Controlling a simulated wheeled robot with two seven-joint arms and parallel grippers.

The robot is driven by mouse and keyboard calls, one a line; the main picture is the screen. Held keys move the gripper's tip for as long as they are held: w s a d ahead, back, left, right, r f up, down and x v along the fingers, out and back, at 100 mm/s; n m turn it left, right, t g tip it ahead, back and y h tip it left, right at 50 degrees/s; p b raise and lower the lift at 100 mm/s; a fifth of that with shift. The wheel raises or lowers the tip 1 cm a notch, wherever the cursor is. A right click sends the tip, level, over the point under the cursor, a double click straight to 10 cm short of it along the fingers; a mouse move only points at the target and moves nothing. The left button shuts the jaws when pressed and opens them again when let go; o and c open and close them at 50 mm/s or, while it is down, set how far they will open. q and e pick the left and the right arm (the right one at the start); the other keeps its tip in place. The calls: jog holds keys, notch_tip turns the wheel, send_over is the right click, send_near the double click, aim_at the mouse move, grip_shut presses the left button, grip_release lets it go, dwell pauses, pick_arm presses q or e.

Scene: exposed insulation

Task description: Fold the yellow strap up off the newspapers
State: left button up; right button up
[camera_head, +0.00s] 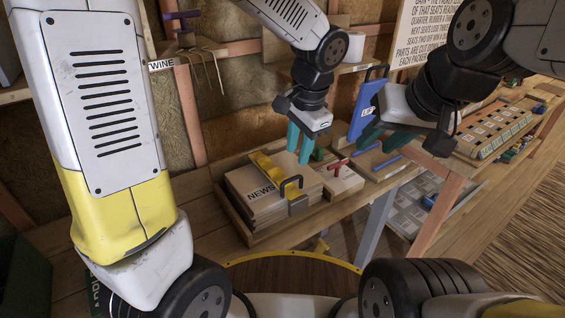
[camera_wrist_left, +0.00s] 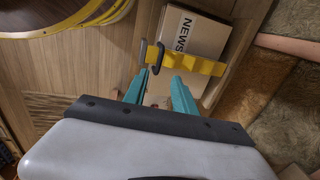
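The yellow strap (camera_head: 266,167) lies across the top of the newspapers (camera_head: 250,205), a squared stack marked NEWS in a wooden tray (camera_head: 250,238). In the left wrist view the strap (camera_wrist_left: 195,64) crosses the newspapers (camera_wrist_left: 190,35), and the dark loop (camera_wrist_left: 158,58) shows near the fingertips. My left gripper (camera_head: 299,150) is open, teal fingers pointing down above and behind the stack; its fingers are apart and empty in the wrist view (camera_wrist_left: 161,77). My right gripper (camera_head: 378,142) looks open and empty, farther right.
A smaller stack with a red-handled item (camera_head: 340,164) stands right of the newspapers. A blue holder (camera_head: 366,108) and blue pens (camera_head: 386,162) are farther right. A TWINE label (camera_head: 161,65) is on the wall shelf. A round yellow-rimmed wooden top (camera_head: 290,275) is in front.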

aim_at(294, 179)
pick_arm(q)
jog(key=f, duration=0.5)
jog(key=w+f, duration=0.1)
jog(key=f, duration=0.2)
jog(key=shift+w+a, duration=0.1)
jog(key=shift+a, duration=0.25)
grip_shut()
dwell(1.0)
